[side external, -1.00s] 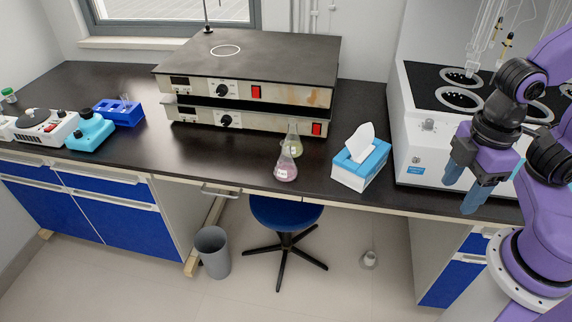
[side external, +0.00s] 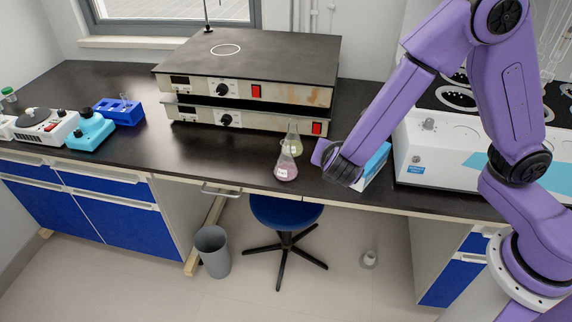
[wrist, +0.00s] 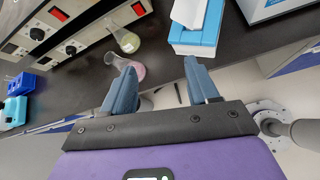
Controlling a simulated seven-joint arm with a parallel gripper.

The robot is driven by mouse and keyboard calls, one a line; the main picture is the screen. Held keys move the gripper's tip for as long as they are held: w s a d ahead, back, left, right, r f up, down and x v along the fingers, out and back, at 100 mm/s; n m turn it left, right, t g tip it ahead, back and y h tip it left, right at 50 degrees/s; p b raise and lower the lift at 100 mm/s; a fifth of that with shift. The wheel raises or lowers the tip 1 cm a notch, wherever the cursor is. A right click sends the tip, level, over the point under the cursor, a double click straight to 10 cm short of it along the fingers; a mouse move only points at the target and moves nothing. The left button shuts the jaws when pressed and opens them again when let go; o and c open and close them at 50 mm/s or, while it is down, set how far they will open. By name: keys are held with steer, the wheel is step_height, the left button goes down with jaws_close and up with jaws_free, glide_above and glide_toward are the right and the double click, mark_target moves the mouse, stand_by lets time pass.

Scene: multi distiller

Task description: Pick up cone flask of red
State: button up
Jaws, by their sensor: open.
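The cone flask with pinkish-red liquid (side external: 286,171) stands upright near the bench's front edge. In the wrist view the same flask (wrist: 138,70) shows just beyond the left fingertip, which covers part of it.
A blue and white tissue box (side external: 377,163) is right of the flasks, partly covered by my arm. Stacked hot-plate units (side external: 245,95) stand behind the flasks. A white bath unit (side external: 425,150) is at the right.

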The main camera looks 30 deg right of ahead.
steer(key=w+a+f+n+t+y, duration=0.1)
steer(key=w+a+f+n+t, duration=0.35)
steer(key=w+a+n, duration=0.2)
glide_toward(285, 144)
steer(key=shift+m+g, duration=0.25)
steer(key=shift+g, duration=0.2)
steer(key=x, duration=0.5)
steer(key=shift+w+d+f, duration=0.1)
steer(key=shift+w, duration=0.05)
steer(key=shift+r+x, duration=0.2)
steer(key=shift+x, duration=2.5)
jaws_close()
